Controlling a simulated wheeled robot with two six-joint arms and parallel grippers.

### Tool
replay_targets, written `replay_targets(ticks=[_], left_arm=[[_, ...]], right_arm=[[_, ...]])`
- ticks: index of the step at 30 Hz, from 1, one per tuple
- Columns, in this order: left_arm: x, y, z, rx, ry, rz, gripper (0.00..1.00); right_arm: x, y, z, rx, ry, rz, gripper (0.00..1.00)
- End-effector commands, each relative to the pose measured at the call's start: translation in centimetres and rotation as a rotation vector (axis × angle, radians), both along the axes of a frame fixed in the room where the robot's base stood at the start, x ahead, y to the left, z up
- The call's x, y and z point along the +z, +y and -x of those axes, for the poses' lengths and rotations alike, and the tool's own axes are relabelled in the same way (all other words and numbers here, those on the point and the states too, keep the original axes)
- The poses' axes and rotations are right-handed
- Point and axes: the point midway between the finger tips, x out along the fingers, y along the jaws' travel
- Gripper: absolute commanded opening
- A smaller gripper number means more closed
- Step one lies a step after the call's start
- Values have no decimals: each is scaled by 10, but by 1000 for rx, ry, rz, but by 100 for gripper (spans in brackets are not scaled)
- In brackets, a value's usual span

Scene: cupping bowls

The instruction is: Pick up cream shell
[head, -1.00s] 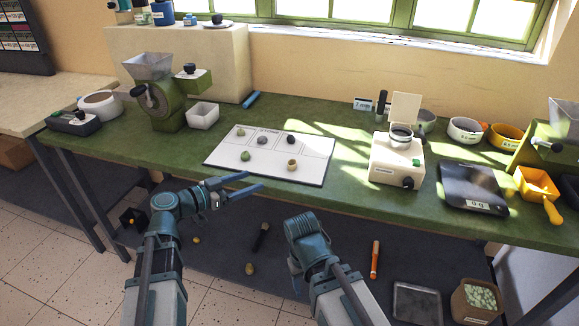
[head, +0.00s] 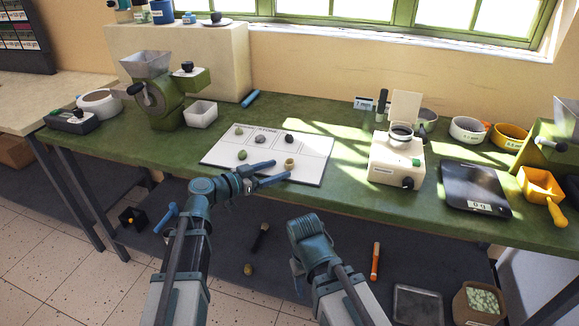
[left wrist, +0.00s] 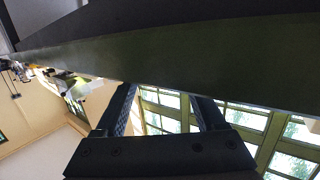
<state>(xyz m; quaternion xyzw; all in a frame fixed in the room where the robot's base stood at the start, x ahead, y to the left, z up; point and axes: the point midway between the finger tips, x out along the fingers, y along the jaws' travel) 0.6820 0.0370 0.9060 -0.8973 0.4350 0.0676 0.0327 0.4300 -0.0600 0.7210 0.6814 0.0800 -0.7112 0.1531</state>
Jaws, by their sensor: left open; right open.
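A small cream shell (head: 289,163) sits at the front right of a white mat (head: 309,177) on the green bench. My left gripper (head: 281,170) is open, its fingertips at the mat's front edge, close to the cream shell. I cannot tell whether they touch it. In the left wrist view my left gripper (left wrist: 163,112) shows its two fingers apart, with the dark bench edge across them; the shell is not visible there. My right gripper (head: 297,276) hangs low in front of the bench, mostly hidden behind its own wrist; it is open.
Other small pieces lie on the mat: a green one (head: 242,155), a grey one (head: 261,139) and a dark one (head: 289,139). A cream machine (head: 396,160) stands right of the mat, a black scale (head: 474,187) beyond it. A green grinder (head: 165,108) stands left.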

Motion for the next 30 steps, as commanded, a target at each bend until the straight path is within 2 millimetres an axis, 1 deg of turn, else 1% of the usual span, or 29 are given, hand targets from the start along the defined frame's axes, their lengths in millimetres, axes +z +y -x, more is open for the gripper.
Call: replay_targets(ticks=[8, 14, 16, 19, 26, 30], left_arm=[[1, -5, -4, -1, 0, 0, 72], [2, -27, -18, -4, 0, 0, 72], [0, -35, -26, -2, -1, 0, 72], [-2, -43, -31, -2, -1, 0, 72], [-1, -44, -31, 0, 0, 0, 72], [-1, -44, -31, 0, 0, 0, 46]], right_arm=[[0, 0, 0, 0, 0, 0, 64], [3, 0, 0, 0, 0, 0, 64], [-1, 0, 0, 0, 0, 0, 64], [-2, 0, 0, 0, 0, 0, 64], [-1, 0, 0, 0, 0, 0, 64], [-1, 0, 0, 0, 0, 0, 64]])
